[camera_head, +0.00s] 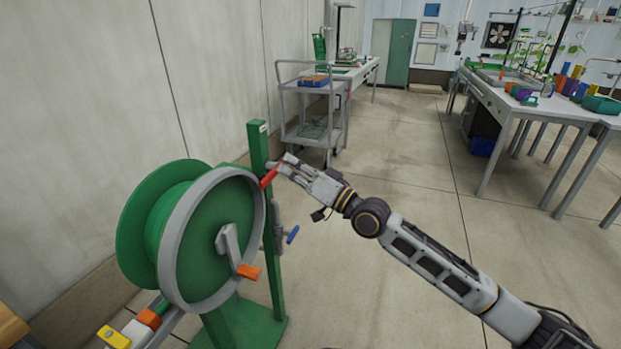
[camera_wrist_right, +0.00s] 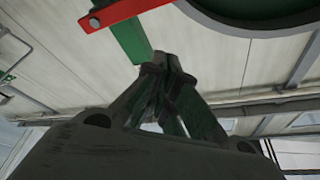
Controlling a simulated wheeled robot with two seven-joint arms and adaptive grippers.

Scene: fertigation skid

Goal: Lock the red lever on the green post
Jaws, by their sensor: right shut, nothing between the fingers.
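The green post (camera_head: 260,150) stands upright beside the green hose reel. The red lever (camera_head: 269,177) is on the post's upper part and slants up to the right in the head view. In the right wrist view the red lever (camera_wrist_right: 112,13) crosses the green post (camera_wrist_right: 130,38) at the top. My right gripper (camera_head: 285,162) is shut and empty, close to the lever's upper end. Whether it touches the lever cannot be told. In the wrist view its fingertips (camera_wrist_right: 165,58) are together just past the post's end, apart from the lever in the picture. My left gripper is not in view.
The green reel (camera_head: 215,235) with an orange handle (camera_head: 249,271) stands left of the post. A blue-handled valve (camera_head: 292,235) sits lower on the post's right. A grey cart (camera_head: 312,88) stands behind. The floor to the right is clear up to the workbench (camera_head: 520,105).

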